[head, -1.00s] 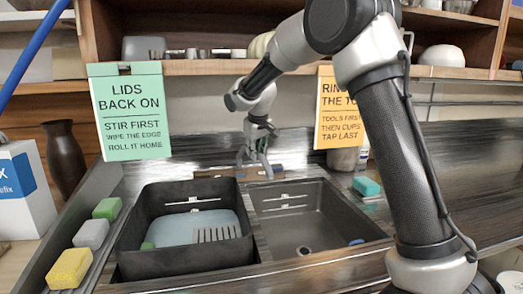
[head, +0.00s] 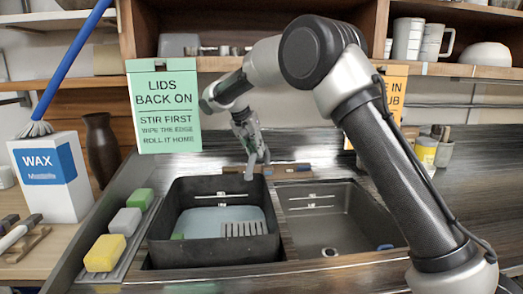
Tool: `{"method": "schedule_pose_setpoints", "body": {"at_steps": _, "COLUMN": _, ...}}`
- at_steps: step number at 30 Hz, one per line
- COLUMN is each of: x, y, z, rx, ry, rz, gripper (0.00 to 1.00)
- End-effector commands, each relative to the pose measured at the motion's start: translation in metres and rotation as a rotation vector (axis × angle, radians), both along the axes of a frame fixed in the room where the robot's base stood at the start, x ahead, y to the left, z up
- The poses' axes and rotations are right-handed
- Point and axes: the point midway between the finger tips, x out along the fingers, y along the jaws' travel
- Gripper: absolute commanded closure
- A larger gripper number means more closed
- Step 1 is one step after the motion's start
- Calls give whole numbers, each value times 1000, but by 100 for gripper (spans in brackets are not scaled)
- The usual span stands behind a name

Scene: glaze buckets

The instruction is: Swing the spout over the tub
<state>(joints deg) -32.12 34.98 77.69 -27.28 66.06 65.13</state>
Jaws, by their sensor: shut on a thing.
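My gripper (head: 250,146) is behind the sinks, low over the back ledge, shut on the grey spout (head: 249,170). Its fingers hide much of the spout, so the two are hard to tell apart. The spout's visible end is near the back right corner of the black tub (head: 164,248). I cannot tell whether it is over the tub's opening. The tub sits in the left sink and holds a pale, flat thing with slots (head: 205,222).
The empty right sink (head: 340,225) lies beside the tub. A green sign (head: 164,105) hangs behind. Several sponges (head: 105,253) line the left ledge, near a wax box (head: 47,177). A yellow-labelled can (head: 425,150) stands at the back right.

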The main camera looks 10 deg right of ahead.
Motion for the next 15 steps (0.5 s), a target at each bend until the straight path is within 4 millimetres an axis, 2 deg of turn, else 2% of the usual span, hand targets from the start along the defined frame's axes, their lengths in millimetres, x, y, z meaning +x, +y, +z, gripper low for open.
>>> {"method": "schedule_pose_setpoints", "body": {"at_steps": 15, "x": 4, "y": 7, "z": 1, "rx": 1, "ry": -2, "rz": -53, "gripper": 100}}
